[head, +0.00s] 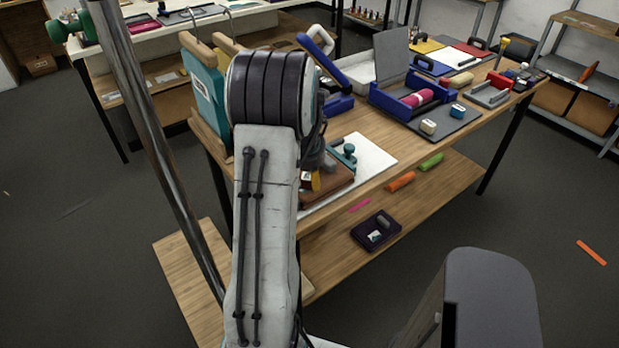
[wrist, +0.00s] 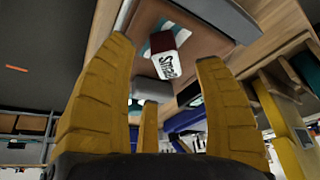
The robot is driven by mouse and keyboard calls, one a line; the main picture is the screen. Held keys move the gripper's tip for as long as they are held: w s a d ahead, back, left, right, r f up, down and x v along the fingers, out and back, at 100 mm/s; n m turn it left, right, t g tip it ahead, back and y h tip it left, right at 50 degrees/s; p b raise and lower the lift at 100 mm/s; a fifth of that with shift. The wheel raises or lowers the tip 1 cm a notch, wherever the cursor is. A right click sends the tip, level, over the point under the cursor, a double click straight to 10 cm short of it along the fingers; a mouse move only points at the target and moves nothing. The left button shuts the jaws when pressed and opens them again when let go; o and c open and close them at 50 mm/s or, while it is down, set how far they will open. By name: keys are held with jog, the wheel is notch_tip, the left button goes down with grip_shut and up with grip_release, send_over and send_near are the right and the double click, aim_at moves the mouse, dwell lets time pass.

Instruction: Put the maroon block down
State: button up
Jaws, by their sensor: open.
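A small block with a white lettered face (wrist: 166,64) and a dark maroon side (wrist: 182,37) shows between and beyond my fingertips in the wrist view. It appears to rest on a brown slab, and I see a gap between it and the fingers on both sides. My gripper (wrist: 165,53) is open, its yellow fingers spread around the block's place in the picture. In the head view my arm hides most of the gripper; a yellow finger part shows beside the brown slab (head: 334,188). The block is mostly hidden there.
A teal stamp-like piece (head: 346,153) stands on a white sheet (head: 374,159) by the slab. A teal board (head: 203,88) stands at the left. A blue clamp-like tool (head: 328,65) and a blue box (head: 395,103) stand behind. A lower shelf (head: 345,240) holds a dark tray (head: 376,231).

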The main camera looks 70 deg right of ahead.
jog(key=v, duration=0.7)
dwell(0.7)
